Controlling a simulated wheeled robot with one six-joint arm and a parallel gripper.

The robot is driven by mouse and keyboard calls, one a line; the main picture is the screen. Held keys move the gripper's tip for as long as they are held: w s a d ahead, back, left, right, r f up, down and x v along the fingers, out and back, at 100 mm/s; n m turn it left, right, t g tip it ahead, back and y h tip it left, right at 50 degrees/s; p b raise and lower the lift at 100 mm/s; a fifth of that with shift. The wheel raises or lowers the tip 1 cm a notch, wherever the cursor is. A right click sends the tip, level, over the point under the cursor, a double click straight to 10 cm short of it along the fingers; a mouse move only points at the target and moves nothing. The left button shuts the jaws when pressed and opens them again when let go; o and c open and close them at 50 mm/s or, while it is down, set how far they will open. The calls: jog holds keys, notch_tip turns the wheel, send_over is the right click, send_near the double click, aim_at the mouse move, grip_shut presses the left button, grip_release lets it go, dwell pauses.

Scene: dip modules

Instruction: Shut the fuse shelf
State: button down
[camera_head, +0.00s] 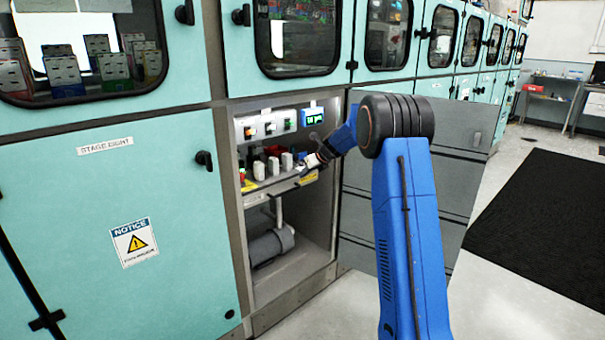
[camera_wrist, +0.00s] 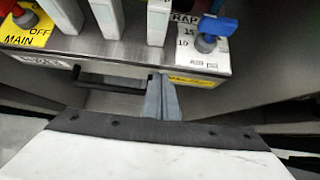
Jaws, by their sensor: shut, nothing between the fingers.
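The fuse shelf (camera_head: 274,190) is a grey metal shelf in the open cabinet, below a panel of switches. In the wrist view its front face (camera_wrist: 130,67) has a dark bar handle (camera_wrist: 105,78), a yellow label at the right, and white fuse blocks (camera_wrist: 110,18) standing on top. My gripper (camera_wrist: 160,92) is shut, with its fingertips close to the shelf front at the right end of the handle. I cannot tell whether they touch. In the head view my gripper (camera_head: 311,161) is at the shelf's right side, partly hidden by my arm.
The grey cabinet door (camera_head: 455,125) hangs open to the right, behind my arm. A grey motor (camera_head: 270,246) sits in the cabinet below the shelf. A closed teal door (camera_head: 110,215) is at the left. Bare floor and a black mat (camera_head: 540,225) lie at the right.

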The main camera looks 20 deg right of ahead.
jog(key=s+f+v, duration=0.1)
jog(key=v, duration=1)
jog(key=s+a+r+n+g, duration=0.15)
jog(key=s+a+n, duration=0.35)
jog(key=s, duration=0.5)
jog(key=s+a+r+n, duration=0.3)
jog(key=s+a+n, duration=0.3)
jog(key=s, duration=0.4)
jog(key=s+a+r+n+g, duration=0.1)
jog(key=s+a+r+n, duration=0.3)
jog(key=s, duration=0.6)
jog(key=s+a+f+n+h, duration=0.1)
jog(key=s+f+n, duration=0.2)
jog(key=s, duration=0.7)
jog(key=s+a+f+n+h, duration=0.1)
jog(key=s+f+n, duration=0.3)
jog(key=s+n, duration=0.4)
jog(key=s+a+f+n+g+h, duration=0.1)
jog(key=s+f+n, duration=0.3)
jog(key=s, duration=0.9)
jog(key=shift+n, duration=1)
jog(key=shift+s+a, duration=0.1)
jog(key=shift+a, duration=0.05)
